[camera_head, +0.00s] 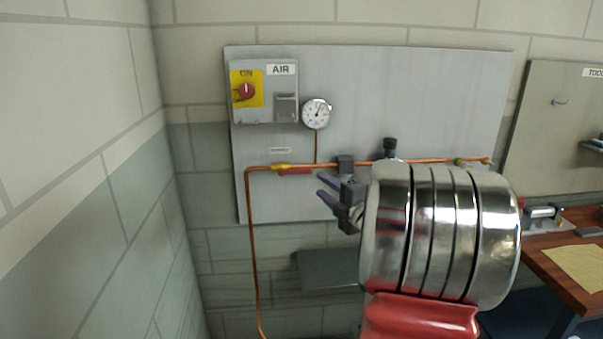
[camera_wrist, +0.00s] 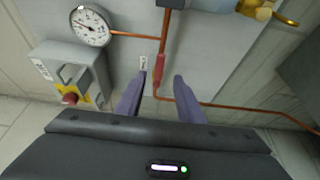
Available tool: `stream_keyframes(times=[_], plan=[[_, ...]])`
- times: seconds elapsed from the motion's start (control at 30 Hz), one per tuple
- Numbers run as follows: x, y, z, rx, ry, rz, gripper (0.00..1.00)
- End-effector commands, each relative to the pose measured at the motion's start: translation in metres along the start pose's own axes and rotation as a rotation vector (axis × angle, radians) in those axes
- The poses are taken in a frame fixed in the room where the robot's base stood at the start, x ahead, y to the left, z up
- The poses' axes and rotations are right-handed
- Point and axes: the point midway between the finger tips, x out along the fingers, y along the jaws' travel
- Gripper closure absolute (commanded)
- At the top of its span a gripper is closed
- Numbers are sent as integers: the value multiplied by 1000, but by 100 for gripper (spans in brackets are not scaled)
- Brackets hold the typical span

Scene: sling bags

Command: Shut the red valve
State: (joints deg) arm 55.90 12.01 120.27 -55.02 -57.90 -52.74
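The red valve handle (camera_head: 295,171) lies along the copper pipe, beside a small yellow valve body (camera_head: 281,166), on the grey wall panel. In the wrist view the red handle (camera_wrist: 163,62) lies in line with the pipe, ahead of my fingertips and roughly between them. My gripper (camera_head: 322,187) points left at the panel in the head view, a little right of and below the handle. Its two purple fingers (camera_wrist: 161,78) are apart with nothing held between them. I cannot tell the exact depth gap to the handle; no contact shows.
An AIR box (camera_head: 264,92) with a red knob on yellow and a round gauge (camera_head: 317,112) are above the pipe. A grey shelf (camera_head: 328,269) is below. A wooden bench (camera_head: 572,275) stands right.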

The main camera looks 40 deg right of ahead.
Motion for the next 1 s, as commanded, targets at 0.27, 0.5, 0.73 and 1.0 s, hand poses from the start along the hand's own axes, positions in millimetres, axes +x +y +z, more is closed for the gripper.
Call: stream_keyframes(times=[0.27, 0.5, 0.73, 1.0], plan=[[41, -1, -1, 1, 2, -2, 66], [78, -1, -2, 1, 3, -1, 66], [110, -2, -1, 1, 2, -2, 66], [125, -1, -1, 1, 1, -1, 66]])
